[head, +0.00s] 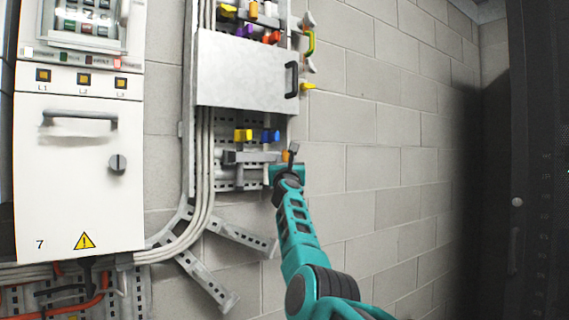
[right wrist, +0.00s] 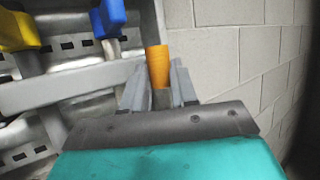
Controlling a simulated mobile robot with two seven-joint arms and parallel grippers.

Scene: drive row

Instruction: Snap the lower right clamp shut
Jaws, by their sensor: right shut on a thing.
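My right gripper (head: 286,168) has its arm coming up from the bottom of the head view, at the lower right end of the rail on the wall panel. In the right wrist view its two grey fingers (right wrist: 157,86) are shut on an orange handle (right wrist: 158,62), which sticks up between them. The same orange handle (head: 286,156) shows small in the head view, at the rail's right end. It appears to be the lower right clamp's handle; the clamp's body is hidden behind the gripper. My left gripper is not in view.
A yellow handle (head: 243,135) and a blue handle (head: 270,136) stand left of the gripper. Above is a pale panel (head: 240,70) with a black handle. A white cabinet (head: 80,190) stands left, a dark rack (head: 535,200) right. The block wall (head: 400,160) between is bare.

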